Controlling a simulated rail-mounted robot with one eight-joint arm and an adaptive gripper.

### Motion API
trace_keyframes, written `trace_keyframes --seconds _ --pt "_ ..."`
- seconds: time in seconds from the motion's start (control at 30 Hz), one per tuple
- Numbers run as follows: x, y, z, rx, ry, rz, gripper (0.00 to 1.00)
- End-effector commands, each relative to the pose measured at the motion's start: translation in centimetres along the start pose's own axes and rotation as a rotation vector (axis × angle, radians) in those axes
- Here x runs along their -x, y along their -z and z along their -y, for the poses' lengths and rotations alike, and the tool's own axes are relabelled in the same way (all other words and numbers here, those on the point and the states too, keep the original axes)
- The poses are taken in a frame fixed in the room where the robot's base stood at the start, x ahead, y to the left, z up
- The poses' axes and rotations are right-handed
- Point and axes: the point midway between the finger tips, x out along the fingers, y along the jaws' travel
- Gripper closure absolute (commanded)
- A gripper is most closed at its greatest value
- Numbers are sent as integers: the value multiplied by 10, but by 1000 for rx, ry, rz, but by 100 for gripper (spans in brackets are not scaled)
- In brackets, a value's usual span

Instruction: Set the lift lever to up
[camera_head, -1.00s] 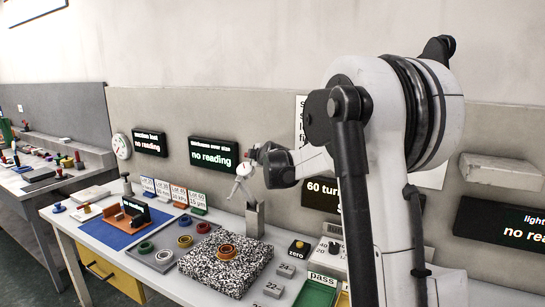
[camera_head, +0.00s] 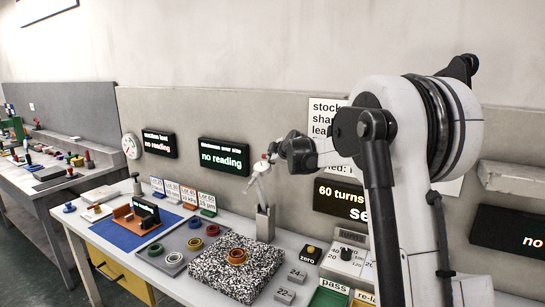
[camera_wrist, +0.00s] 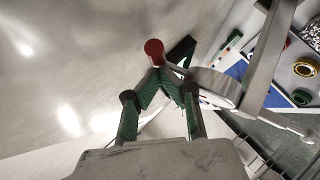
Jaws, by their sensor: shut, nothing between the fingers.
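A dial gauge (camera_head: 261,167) is mounted on a grey metal stand (camera_head: 265,222) behind the speckled block. In the wrist view the gauge (camera_wrist: 215,86) and the stand's post (camera_wrist: 270,50) lie right of my fingers. A red knob (camera_wrist: 154,48), which looks like the end of the lift lever, shows just beyond my fingertips; its shaft is hidden, and I cannot tell whether the fingers touch it. My gripper (camera_wrist: 158,74) is shut and empty, its green-padded fingers meeting at the tips. In the head view my gripper (camera_head: 273,151) is small and dark beside the gauge's top.
The speckled block (camera_head: 220,277) carries an orange ring (camera_head: 236,257). A grey tray (camera_head: 171,257) of coloured rings, a blue mat (camera_head: 118,234) and small cards stand left. A zero button (camera_head: 311,250) and green pass tray (camera_head: 327,299) are right. The wall is close behind.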

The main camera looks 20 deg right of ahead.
Motion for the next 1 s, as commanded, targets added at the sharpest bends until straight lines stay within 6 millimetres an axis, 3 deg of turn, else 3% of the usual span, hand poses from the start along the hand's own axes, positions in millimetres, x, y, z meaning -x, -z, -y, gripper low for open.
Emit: trace_keyframes --seconds 0.17,0.4,0.8,1.0 --pt "5 5 0 1 0 0 100" --pt "34 32 -1 1 1 -1 100" --pt "97 28 0 0 -1 1 100" --pt "119 28 1 -1 0 0 100"
